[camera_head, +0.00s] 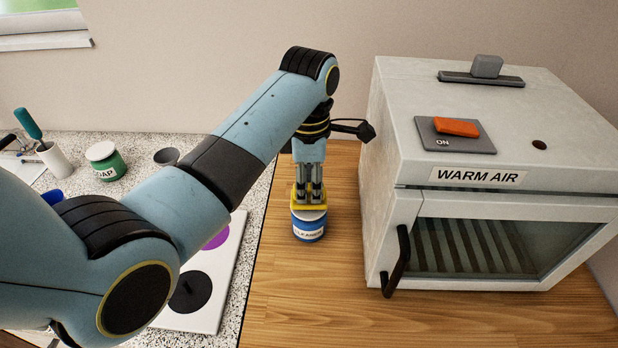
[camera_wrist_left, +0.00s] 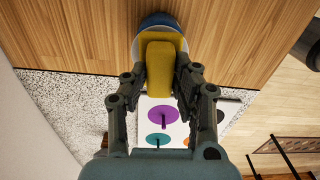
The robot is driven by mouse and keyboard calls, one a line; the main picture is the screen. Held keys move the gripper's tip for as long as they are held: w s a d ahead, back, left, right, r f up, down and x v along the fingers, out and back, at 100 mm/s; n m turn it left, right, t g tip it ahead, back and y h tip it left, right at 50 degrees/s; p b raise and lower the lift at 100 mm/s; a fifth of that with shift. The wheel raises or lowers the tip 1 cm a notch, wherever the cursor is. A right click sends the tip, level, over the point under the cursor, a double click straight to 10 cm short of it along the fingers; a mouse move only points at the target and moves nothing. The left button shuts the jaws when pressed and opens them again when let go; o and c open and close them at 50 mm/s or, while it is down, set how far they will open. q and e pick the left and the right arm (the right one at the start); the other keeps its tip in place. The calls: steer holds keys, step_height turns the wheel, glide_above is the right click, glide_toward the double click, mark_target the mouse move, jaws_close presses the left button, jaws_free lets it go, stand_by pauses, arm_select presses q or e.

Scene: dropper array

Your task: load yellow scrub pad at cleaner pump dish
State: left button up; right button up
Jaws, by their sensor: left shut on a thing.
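My left gripper (camera_head: 309,193) points straight down and is shut on the yellow scrub pad (camera_head: 299,206). The pad also shows between the fingers in the left wrist view (camera_wrist_left: 160,58). It is at the top of the blue cleaner pump dish (camera_head: 308,236), which has a white label and stands on the wooden counter. The dish's blue rim shows beyond the pad in the left wrist view (camera_wrist_left: 158,19). I cannot tell whether the pad presses on the dish top or is just above it. My right gripper is not in view.
A warm air cabinet (camera_head: 480,130) with a dark handle stands close on the right. Wood in front is clear.

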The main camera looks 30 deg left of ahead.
mark_target(309, 187)
arm_select(q)
steer(key=shift+f+b, duration=0.35)
steer(key=shift+f, duration=0.65)
stand_by(1.3)
stand_by(0.5)
steer(key=shift+r+p, duration=0.35)
steer(key=shift+r, duration=3.2)
